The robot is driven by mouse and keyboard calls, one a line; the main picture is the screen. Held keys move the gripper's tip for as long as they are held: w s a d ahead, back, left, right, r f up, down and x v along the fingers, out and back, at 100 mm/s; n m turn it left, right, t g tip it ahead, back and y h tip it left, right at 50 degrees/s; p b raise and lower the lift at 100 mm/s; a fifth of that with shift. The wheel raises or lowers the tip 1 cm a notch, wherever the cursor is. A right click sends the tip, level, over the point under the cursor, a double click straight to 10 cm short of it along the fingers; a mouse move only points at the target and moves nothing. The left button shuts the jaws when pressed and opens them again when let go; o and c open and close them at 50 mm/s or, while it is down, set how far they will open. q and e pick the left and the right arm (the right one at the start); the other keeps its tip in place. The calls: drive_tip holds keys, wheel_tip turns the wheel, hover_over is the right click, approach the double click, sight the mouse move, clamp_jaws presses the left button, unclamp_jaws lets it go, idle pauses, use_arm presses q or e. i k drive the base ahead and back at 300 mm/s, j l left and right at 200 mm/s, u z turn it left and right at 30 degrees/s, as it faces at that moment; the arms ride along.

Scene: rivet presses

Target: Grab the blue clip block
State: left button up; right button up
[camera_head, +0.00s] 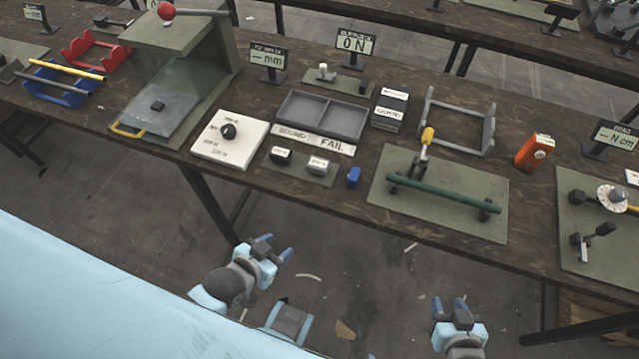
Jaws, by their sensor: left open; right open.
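The blue clip block (353,177) is a small blue piece standing near the front edge of the brown table (540,225). It sits between a green plate with two small blocks and the green fixture base to its right. My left gripper (275,249) is open and empty, below and left of the clip block, in front of the table edge. My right gripper (450,306) is open and empty, below and right of the clip block, also in front of the table. Neither gripper touches anything.
A grey two-part tray (320,117) lies behind the clip block. The green fixture base (438,210) with a green bar and yellow-handled clamp is close on its right. A white panel with a black knob (229,138) is to the left.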

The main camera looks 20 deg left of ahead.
sight(353, 178)
drive_tip(key=i+l+u, duration=0.1)
drive_tip(key=i+u, duration=0.3)
drive_tip(key=j+z, duration=0.1)
drive_tip(key=j, duration=0.25)
drive_tip(key=k+j+z, duration=0.15)
drive_tip(key=j, duration=0.25)
drive_tip(key=k+j+z, duration=0.1)
drive_tip(key=j, duration=0.25)
drive_tip(key=k+j+z, duration=0.1)
drive_tip(key=j, duration=0.25)
